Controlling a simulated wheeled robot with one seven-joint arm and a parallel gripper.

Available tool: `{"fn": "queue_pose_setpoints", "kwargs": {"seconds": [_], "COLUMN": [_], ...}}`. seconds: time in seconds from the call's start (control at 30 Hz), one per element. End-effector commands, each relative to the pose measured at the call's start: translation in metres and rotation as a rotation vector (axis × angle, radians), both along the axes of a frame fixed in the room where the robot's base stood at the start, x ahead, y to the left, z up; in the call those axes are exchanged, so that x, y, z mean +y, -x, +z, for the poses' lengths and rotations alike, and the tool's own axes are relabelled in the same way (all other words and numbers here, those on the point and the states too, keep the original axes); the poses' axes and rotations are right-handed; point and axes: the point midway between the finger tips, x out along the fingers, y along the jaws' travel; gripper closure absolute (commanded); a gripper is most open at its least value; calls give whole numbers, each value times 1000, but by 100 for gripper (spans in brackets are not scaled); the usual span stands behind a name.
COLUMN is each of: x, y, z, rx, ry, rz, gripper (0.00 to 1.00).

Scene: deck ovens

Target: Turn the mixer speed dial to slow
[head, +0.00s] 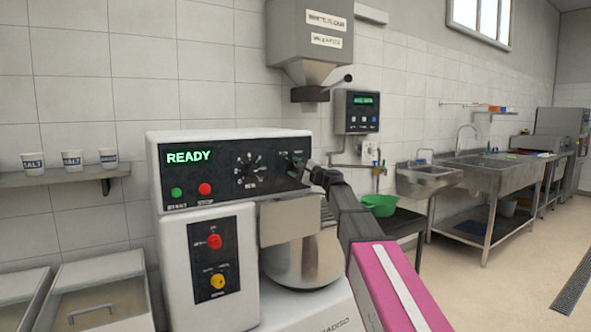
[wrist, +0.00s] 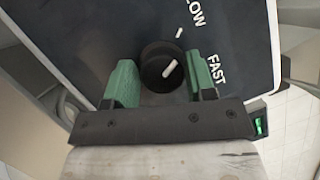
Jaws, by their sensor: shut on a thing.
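The mixer speed dial is a round black knob (wrist: 160,66) with a white pointer line. It sits on the mixer's dark control panel (head: 228,172). In the wrist view the pointer slants up and right, between the partly cut-off word ending in "LOW" and the word "FAST". My gripper (wrist: 161,82) has its green-padded fingers on either side of the knob and is shut on it. In the head view my gripper (head: 306,172) is at the panel's right end, and it hides most of the knob. The panel display (head: 188,157) reads READY.
A larger dial (head: 248,170) and green and red buttons (head: 204,189) are left of my gripper on the panel. The metal mixer bowl (head: 302,262) is below. A hopper (head: 311,45) hangs above. Sinks (head: 490,165) stand at the right, with open floor in front.

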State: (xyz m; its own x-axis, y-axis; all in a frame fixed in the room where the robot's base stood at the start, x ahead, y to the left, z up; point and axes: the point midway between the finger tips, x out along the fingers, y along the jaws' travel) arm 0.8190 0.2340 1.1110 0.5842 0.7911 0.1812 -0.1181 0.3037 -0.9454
Motion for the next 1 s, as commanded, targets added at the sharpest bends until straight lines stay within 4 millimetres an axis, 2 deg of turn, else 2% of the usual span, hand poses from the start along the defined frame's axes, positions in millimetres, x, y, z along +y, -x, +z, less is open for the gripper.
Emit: {"fn": "queue_pose_setpoints", "kwargs": {"seconds": [0.4, 0.9, 0.93, 0.97, 1.0], "x": [-1, -1, -1, -1, -1], "y": [-2, -3, -3, -3, -3], "z": [6, 6, 6, 6, 6], "rx": [-96, -107, -107, -107, -107], "ry": [128, 144, 144, 144, 145], "rz": [-5, -7, -7, -7, -6], "gripper": [73, 73, 46, 36, 32]}}
